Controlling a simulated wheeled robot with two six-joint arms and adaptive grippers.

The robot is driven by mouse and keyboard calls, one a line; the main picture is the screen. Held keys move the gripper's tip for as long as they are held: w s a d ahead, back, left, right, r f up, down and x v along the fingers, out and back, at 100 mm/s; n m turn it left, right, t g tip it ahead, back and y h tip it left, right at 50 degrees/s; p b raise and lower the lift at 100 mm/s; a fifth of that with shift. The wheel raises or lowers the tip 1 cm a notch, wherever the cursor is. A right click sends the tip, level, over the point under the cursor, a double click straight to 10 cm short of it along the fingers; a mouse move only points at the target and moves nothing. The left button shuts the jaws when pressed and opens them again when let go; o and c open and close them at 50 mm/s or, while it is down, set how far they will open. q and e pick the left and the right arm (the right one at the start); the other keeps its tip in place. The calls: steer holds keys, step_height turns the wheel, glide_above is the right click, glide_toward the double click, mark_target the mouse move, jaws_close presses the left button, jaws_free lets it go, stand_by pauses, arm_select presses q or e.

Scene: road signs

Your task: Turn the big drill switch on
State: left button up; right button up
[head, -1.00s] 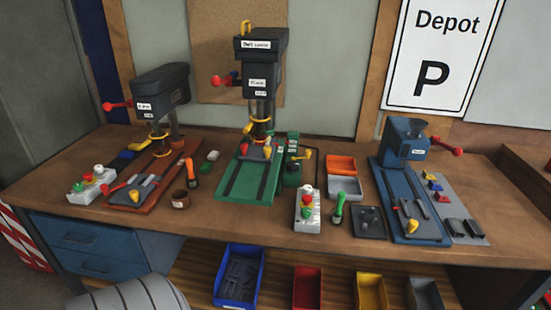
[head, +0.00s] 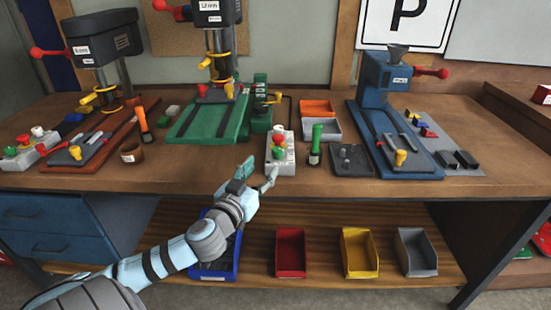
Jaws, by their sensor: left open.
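The big drill (head: 217,52) stands on a green base (head: 208,122) at the back middle of the bench, its top cut off by the picture edge. My left gripper (head: 259,174) is open and empty at the bench's front edge, just in front of and left of the switch box. One finger shows close to the box's near end; I cannot tell if it touches. My right gripper is not in view.
A green-handled tool (head: 316,146) stands right of the switch box, with a dark plate (head: 351,161) beyond. A smaller drill (head: 103,38) with its own switch box (head: 30,149) is at left. A blue machine (head: 387,85) is at right. Bins, including a red one (head: 290,252), sit below.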

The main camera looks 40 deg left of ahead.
mark_target(276, 152)
arm_select(q)
steer(key=x, duration=0.9)
steer(key=shift+w, duration=0.2)
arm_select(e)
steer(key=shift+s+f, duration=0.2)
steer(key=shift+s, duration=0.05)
arm_select(q)
jaws_close()
